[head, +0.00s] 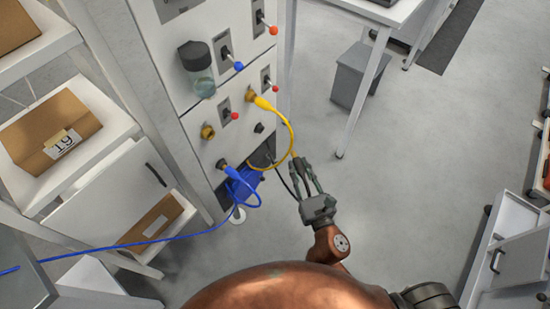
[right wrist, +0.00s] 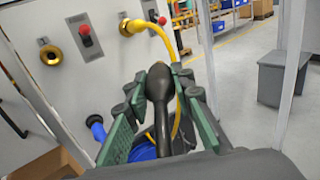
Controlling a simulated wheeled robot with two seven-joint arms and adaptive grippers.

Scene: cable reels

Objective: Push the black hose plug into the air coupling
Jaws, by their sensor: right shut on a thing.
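The black hose plug (right wrist: 158,84) is held between the green-padded fingers of my right gripper (head: 303,170), its tip pointing up and away in the right wrist view. Its dark hose (head: 283,178) hangs beside the gripper in the head view. An empty brass coupling (head: 207,131) sits on the white panel, apart from the plug; it also shows at the upper left of the right wrist view (right wrist: 50,55). A second brass coupling (head: 250,96) has a yellow hose plug in it. My gripper is to the right of the panel. My left gripper is out of view.
A blue plug (head: 224,166) with a blue hose is in the panel's lower part. The yellow hose (head: 289,128) loops down close to my right gripper. Switches with red and blue knobs and a clear bowl (head: 197,70) stick out of the panel.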

